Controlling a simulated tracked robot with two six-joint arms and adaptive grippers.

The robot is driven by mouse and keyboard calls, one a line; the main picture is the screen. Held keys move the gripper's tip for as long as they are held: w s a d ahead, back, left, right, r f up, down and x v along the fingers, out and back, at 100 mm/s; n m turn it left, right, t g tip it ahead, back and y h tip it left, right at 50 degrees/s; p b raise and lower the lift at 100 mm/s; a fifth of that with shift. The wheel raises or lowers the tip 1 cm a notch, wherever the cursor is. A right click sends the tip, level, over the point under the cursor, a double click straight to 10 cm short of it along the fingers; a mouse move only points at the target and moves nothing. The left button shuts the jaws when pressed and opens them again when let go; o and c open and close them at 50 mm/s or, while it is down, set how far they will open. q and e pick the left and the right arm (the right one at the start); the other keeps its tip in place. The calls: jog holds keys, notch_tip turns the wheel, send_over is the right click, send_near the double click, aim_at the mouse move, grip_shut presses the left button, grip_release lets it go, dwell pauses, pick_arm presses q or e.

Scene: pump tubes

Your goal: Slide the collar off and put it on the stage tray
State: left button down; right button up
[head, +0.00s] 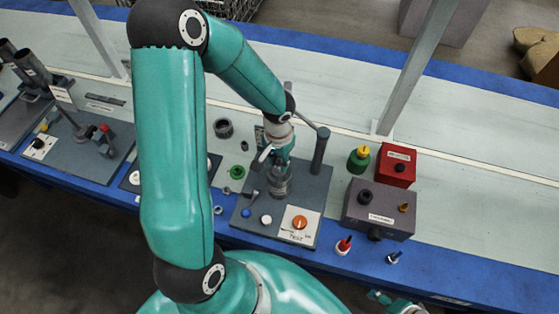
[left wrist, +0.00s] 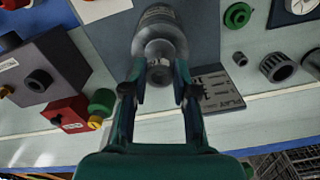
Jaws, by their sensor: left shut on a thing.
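My left gripper (head: 273,160) reaches down over the grey test station in the head view. In the left wrist view its fingers (left wrist: 159,82) are on both sides of the narrow end of a grey, round metal part, which I take to be the collar (left wrist: 158,48). The gripper is shut on it. The collar still lines up with the upright grey body (head: 279,187) on the station; I cannot tell whether they are apart. A grey plate with printed lines (left wrist: 222,88) lies beside the fingers; I cannot tell if it is the stage tray. My right gripper (head: 397,305) is partly cut off at the bottom edge.
A dark upright post (head: 320,150) stands right of my left gripper. A red box (head: 397,165), a grey box (head: 378,208) and a green jar (head: 358,160) stand further right. The station's front has an orange knob (head: 300,222). The pale belt behind is clear.

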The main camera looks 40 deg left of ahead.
pick_arm(q)
jog(key=shift+r+p, duration=0.85)
jog(key=shift+r, duration=0.6)
jog(key=shift+w, duration=0.1)
